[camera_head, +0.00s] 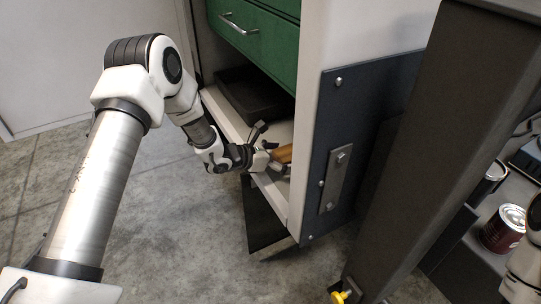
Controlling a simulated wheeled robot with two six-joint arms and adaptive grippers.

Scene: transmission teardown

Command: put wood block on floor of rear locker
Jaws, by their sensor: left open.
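The wood block (282,155) is a small brown piece at the front right of the locker floor (222,112), close to the white side wall. My left gripper (268,146) reaches into the low locker opening from the left. Its fingers are open right beside the block. The gripper partly hides the block, so I cannot tell whether they touch or whether the block lies flat. Only a piece of my right arm shows at the lower right edge, and its gripper is out of view.
A black tray (236,97) stands on the locker floor behind the gripper. Green drawers (255,40) hang above the opening. The locker's white side wall (306,130) is close on the right. A red can (503,229) stands on a dark surface at the far right.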

